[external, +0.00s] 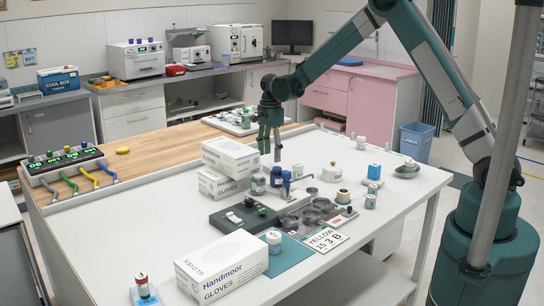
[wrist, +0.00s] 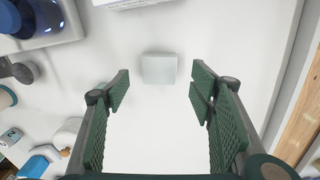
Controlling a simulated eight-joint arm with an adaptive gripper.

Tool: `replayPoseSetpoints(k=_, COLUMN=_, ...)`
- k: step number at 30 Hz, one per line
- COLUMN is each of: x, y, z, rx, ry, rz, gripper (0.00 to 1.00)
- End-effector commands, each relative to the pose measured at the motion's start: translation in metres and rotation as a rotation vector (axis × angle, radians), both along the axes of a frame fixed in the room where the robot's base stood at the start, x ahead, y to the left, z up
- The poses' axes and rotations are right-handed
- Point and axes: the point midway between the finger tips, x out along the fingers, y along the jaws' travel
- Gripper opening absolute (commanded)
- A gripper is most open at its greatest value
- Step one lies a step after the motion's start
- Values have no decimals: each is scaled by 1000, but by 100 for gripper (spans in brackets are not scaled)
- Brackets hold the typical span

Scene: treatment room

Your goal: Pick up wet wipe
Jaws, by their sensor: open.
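A small pale, whitish square item (wrist: 158,69), which looks like the wet wipe, lies flat on the white table in the wrist view. It sits just beyond my fingertips, centred in the gap between them. My gripper (wrist: 160,90) is open and empty, with one green padded finger on each side. In the external view my gripper (external: 270,150) points down over the table, behind the stacked glove boxes (external: 230,156). I cannot make out the pale item there; the boxes or bottles may hide it.
Blue-capped bottles (external: 276,176) stand close to the right of the glove boxes. A dark device (external: 228,222), metal dishes (external: 312,210) and another glove box (external: 222,268) are nearer the camera. The wooden strip (wrist: 301,128) borders the white surface. White tabletop is bare around the pale item.

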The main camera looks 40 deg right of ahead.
Motion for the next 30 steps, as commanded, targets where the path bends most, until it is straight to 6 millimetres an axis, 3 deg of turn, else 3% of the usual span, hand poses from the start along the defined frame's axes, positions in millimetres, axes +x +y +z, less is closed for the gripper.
replayPoseSetpoints(k=11, x=0, y=0, z=-4, rx=0, ry=0, rz=0, gripper=55)
replayPoseSetpoints(k=24, x=-1, y=1, z=-47, rx=0, ry=0, rz=0, gripper=55)
replayPoseSetpoints(k=30, x=-1, y=1, z=-52, rx=0, ry=0, rz=0, gripper=55)
